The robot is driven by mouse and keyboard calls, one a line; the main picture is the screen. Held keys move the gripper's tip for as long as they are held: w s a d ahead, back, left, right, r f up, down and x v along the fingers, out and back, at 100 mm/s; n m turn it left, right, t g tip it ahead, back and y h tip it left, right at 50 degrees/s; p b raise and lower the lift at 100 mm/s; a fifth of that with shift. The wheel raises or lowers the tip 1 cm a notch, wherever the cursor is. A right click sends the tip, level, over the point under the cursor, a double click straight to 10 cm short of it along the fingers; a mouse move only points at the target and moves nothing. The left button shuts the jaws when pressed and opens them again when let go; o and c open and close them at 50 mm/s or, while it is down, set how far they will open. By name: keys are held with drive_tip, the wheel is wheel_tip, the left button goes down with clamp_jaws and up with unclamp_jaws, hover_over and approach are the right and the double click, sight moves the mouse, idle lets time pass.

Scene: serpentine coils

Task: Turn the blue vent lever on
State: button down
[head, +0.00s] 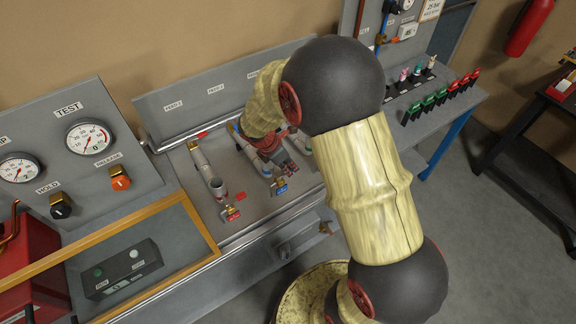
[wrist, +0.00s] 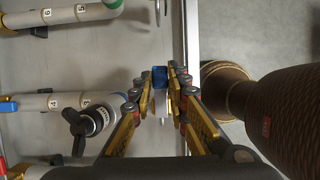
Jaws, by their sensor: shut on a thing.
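The blue vent lever (wrist: 160,76) shows as a small blue piece between my fingertips in the wrist view, near the pale edge of the bench. My gripper (wrist: 160,84) is shut on it, with a finger on each side. In the head view my gripper (head: 284,167) reaches down over the pipes on the bench. A blue patch (head: 281,189) shows just below it there, but I cannot tell if it is the lever or a tag. The fingers hide most of the lever, so its angle is unclear.
Beside the gripper are pale pipes (wrist: 60,102) and a dark-handled valve (wrist: 88,122). Another pipe with a red tag (head: 231,213) lies to the left. A gauge panel (head: 88,138) stands farther left. Green and red clips (head: 440,97) are at the right.

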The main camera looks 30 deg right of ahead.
drive_tip(key=shift+s+a+m+g+y+p, duration=0.6)
drive_tip(key=shift+m+g+y+p, duration=0.15)
drive_tip(key=shift+m, duration=2.25)
drive_tip(key=shift+s+a+m+g+y+p, duration=0.6)
drive_tip(key=shift+m+g+y+p, duration=0.15)
drive_tip(key=shift+m, duration=2.25)
drive_tip(key=shift+s+a+m+g+y+p, duration=0.6)
drive_tip(key=shift+m+g+p, duration=0.15)
drive_tip(key=shift+m, duration=2.25)
drive_tip(key=c, duration=1.7)
unclamp_jaws()
